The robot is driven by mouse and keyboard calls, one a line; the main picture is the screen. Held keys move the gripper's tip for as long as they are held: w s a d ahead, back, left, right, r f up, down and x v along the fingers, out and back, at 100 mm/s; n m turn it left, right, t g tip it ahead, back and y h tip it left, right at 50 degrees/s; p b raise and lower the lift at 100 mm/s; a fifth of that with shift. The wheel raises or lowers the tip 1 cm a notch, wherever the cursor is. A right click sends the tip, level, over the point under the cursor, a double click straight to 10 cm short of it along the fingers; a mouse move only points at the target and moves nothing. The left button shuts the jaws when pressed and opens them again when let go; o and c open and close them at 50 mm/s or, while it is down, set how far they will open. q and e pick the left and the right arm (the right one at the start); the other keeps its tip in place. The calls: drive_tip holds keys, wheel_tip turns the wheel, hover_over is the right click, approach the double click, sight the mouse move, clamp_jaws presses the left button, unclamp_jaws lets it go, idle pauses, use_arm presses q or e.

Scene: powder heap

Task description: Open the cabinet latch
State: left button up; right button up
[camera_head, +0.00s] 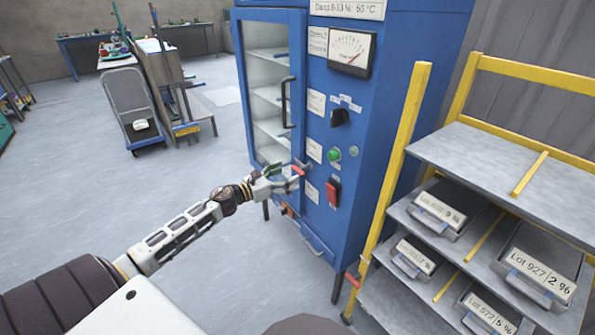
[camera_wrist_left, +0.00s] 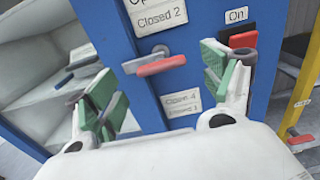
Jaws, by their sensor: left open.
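The blue cabinet (camera_head: 370,130) stands in the middle of the head view, its glass door (camera_head: 268,95) looking shut. The latch is a small red lever (camera_head: 300,170) beside the door's lower right edge. In the left wrist view the lever (camera_wrist_left: 160,65) lies nearly level, below a "Closed 2" label (camera_wrist_left: 157,17) and above a "Closed 4" label (camera_wrist_left: 182,100). My left gripper (camera_head: 277,178) is open at the latch. Its green-padded fingers (camera_wrist_left: 160,85) are on either side of the lever, with no clear contact. My right gripper is out of view.
A red switch (camera_head: 332,192), green button (camera_head: 334,154) and black knob (camera_head: 340,117) sit right of the latch. The door has a black handle (camera_head: 287,102). A yellow-framed rack (camera_head: 500,170) with labelled trays stands close on the right.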

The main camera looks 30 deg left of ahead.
sight(296, 170)
use_arm(q)
drive_tip(key=shift+x, duration=1.1)
drive_tip(key=shift+w+d, duration=0.3)
drive_tip(key=shift+w, duration=0.4)
drive_tip(key=shift+w+d, duration=0.25)
drive_tip(key=shift+w, duration=0.4)
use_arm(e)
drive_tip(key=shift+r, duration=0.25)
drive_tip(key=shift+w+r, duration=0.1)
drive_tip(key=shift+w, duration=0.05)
use_arm(q)
drive_tip(key=c, duration=1)
drive_tip(key=shift+c, duration=0.2)
